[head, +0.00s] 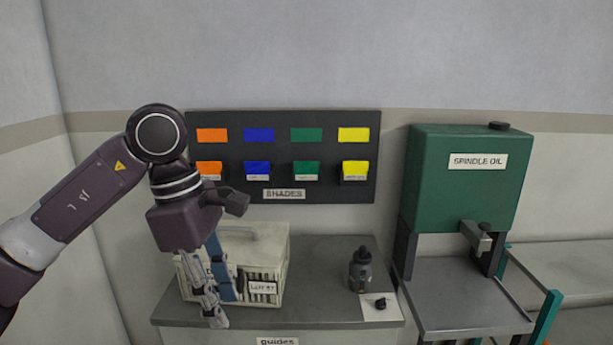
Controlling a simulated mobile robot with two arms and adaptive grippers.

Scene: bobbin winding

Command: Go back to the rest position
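My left arm comes in from the left, and my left gripper (214,312) hangs down in front of the cream crate (270,250) on the grey cabinet. Its fingers are seen partly edge-on, with a blue part beside the metal ones, so I cannot tell whether they are open or shut. I make out no separate object between the fingertips. My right gripper is not in view.
A dark shades board (282,190) with coloured cards hangs on the wall behind. A dark bottle (361,272) and a white card (381,313) with a small black piece stand on the cabinet top (322,270). A green spindle oil tank (455,195) stands right, above a grey tray (462,295).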

